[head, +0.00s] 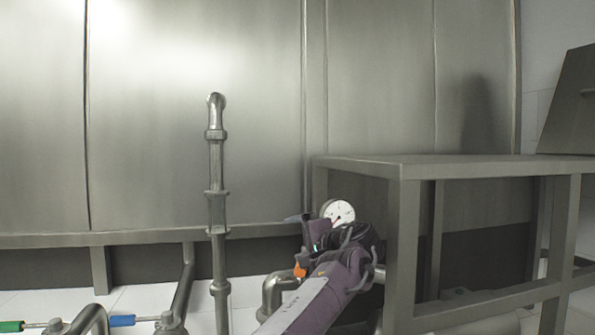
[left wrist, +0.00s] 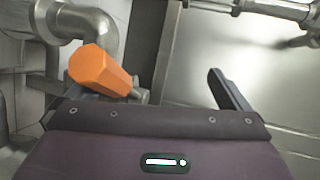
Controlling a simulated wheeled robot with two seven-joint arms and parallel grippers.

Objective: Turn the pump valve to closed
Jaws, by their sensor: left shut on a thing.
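The pump valve's orange handle (head: 300,271) shows low in the middle of the head view, beside a bent steel pipe. In the left wrist view the orange handle (left wrist: 98,68) is large, at the upper left, tilted. My left gripper (head: 304,248) is at the handle and shut on it. One dark finger stands at the right in the left wrist view; the other finger and the contact are hidden. The valve body is mostly hidden behind my gripper. My right gripper is not in view.
A round pressure gauge (head: 338,212) sits just behind my left gripper. A steel table (head: 455,166) stands close on the right. A vertical pipe (head: 216,190) rises to the left. Green (head: 12,326) and blue (head: 121,320) handles lie at the lower left. Steel tank walls fill the back.

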